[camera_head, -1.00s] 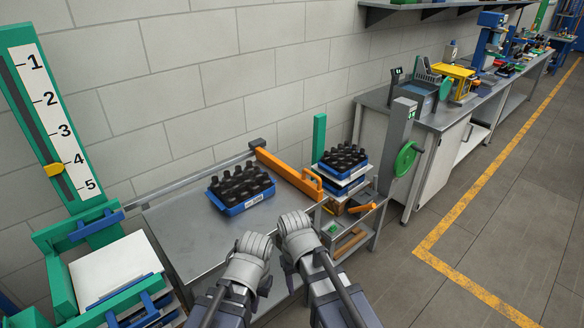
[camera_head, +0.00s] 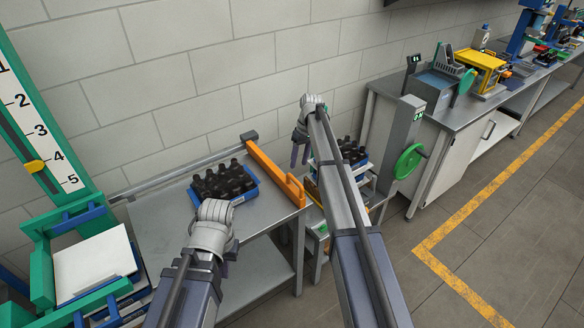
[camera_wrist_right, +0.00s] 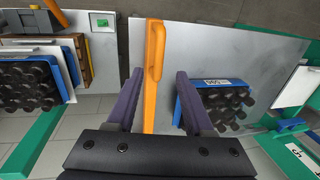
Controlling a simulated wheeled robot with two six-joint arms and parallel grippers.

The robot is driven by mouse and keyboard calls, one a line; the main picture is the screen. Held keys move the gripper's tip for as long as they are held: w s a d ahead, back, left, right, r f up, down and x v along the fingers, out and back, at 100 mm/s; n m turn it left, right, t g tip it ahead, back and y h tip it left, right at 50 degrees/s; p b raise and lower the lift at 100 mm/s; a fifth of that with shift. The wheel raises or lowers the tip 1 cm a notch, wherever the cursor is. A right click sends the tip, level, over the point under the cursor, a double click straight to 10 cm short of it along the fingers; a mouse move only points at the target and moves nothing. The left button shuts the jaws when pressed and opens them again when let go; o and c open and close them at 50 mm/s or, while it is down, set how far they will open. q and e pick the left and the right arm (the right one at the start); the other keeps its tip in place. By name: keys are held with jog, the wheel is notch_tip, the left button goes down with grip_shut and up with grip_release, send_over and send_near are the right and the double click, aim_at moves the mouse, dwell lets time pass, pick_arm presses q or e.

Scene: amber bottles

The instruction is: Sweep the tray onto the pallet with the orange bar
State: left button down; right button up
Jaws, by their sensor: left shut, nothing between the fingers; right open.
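A blue tray (camera_head: 247,193) full of dark bottles sits on the metal table (camera_head: 172,245); it also shows in the right wrist view (camera_wrist_right: 184,98). The orange bar (camera_head: 268,170) lies across the table just right of the tray, apart from it. My right gripper (camera_head: 300,155) is open, fingers down, over the bar's right side; in the right wrist view the bar (camera_wrist_right: 154,70) appears between its fingers, seemingly ungripped. My left gripper (camera_head: 230,256) is shut and empty in front of the tray. The pallet (camera_wrist_right: 85,58) is a brown edge under stacked trays, partly hidden by my right arm in the head view.
Stacked trays of bottles (camera_wrist_right: 30,85) stand beyond the table's right edge. A grey post with a green handwheel (camera_head: 408,161) is further right. A green frame holding a white plate (camera_head: 95,262) is at left. A rail runs along the wall behind the table.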

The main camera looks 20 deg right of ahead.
aim_at(295, 179)
jog(key=f+b, duration=0.5)
jog(key=a+f+b, duration=0.1)
jog(key=f+b, duration=0.1)
jog(key=shift+s+a+f+b, duration=0.1)
jog(key=shift+s+f+b, duration=0.05)
jog(key=shift+f+b, duration=0.25)
jog(key=shift+r, duration=0.1)
grip_shut()
dwell(0.4)
dwell(1.0)
